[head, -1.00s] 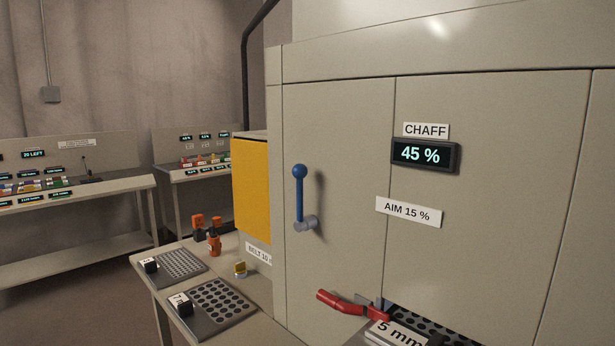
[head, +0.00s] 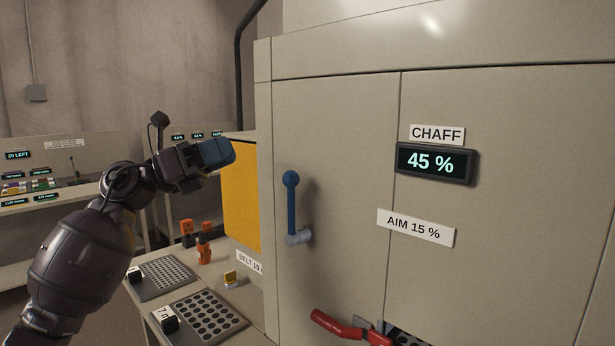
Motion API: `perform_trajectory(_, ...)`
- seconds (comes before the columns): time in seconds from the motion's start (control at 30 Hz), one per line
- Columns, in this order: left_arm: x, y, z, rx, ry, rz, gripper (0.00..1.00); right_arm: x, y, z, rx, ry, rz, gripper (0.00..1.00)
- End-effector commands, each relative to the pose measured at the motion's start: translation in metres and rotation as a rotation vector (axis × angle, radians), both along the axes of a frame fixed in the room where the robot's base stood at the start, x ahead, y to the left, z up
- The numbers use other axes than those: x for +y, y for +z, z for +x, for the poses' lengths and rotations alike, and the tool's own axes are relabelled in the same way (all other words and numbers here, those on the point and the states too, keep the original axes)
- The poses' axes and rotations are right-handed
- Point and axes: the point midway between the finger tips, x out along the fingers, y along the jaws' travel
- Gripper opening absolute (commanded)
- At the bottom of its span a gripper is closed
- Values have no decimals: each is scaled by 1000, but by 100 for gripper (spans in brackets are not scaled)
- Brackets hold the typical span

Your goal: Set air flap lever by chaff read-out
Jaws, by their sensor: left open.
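The blue air flap lever (head: 291,208) stands upright on the grey cabinet front, its round knob at the top and its grey pivot at the bottom. The chaff read-out (head: 435,163) shows 45 %. A label (head: 415,227) below it reads AIM 15 %. My left gripper (head: 222,153) is raised to the left of the lever, in front of the yellow panel, apart from the lever. Its fingers point right and it holds nothing that I can see. My right gripper is not in view.
A red handle (head: 338,325) sticks out low on the cabinet, below the lever. A side bench holds perforated plates (head: 203,315) and orange items (head: 204,247). A yellow panel (head: 241,195) stands left of the cabinet. The space before the lever is clear.

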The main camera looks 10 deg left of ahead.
Motion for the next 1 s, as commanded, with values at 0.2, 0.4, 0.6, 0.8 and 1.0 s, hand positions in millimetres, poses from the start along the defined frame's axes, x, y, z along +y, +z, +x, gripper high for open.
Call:
perform_trajectory(0.2,-4,-43,3,-35,1,285,44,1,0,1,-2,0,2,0)
perform_trajectory(0.4,-8,-53,-1,-54,-27,363,44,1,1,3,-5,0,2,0)
perform_trajectory(0.6,-25,-52,6,-61,-28,359,44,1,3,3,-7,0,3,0)
perform_trajectory(0.8,-57,-52,18,-61,-29,359,44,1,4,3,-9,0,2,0)
perform_trajectory(1.0,-86,-52,30,-60,-28,358,44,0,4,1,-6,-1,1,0)
